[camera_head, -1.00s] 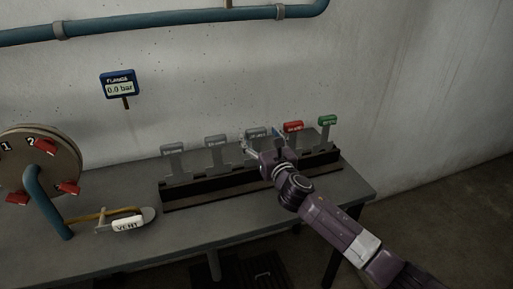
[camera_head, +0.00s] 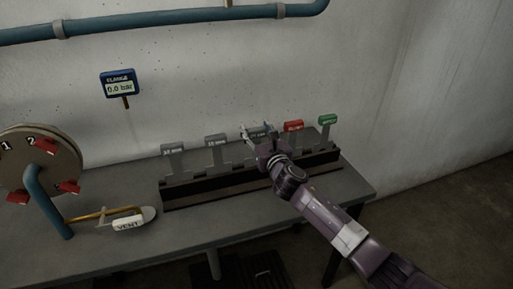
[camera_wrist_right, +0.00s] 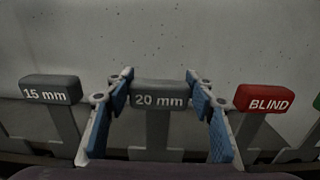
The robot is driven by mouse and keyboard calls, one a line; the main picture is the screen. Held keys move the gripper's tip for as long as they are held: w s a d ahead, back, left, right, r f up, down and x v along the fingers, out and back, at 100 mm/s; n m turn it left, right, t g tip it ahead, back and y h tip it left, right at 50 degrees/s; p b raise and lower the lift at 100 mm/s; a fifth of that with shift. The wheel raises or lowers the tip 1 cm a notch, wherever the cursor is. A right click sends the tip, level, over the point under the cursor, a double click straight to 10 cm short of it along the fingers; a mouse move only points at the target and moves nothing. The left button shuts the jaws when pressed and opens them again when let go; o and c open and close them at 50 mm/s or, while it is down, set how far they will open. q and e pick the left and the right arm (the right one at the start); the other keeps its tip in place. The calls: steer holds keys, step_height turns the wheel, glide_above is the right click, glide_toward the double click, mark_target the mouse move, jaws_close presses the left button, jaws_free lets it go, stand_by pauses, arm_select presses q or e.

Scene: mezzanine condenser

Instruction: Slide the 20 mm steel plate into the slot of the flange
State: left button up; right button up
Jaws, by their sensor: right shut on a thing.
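The 20 mm steel plate (camera_wrist_right: 158,130) stands upright in the black rack, its grey labelled handle facing the right wrist camera. My right gripper (camera_head: 258,131) is shut on this handle, with a blue-padded finger at each side of it in the right wrist view (camera_wrist_right: 160,84). In the head view the gripper hides much of the plate. The flange (camera_head: 62,150) is a round disc at the far left with red clamps and numbers 1 and 2. I cannot make out its slot. My left gripper is not in view.
The rack (camera_head: 215,188) also holds the 15 mm plate (camera_wrist_right: 50,92), the red BLIND plate (camera_wrist_right: 264,99), a green-handled plate (camera_head: 327,120) and another grey one (camera_head: 173,150). A VENT lever (camera_head: 128,223) lies between flange and rack. A gauge (camera_head: 119,85) reads 0.0 bar.

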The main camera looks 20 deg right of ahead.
jaws_close()
steer(key=shift+r, duration=0.1)
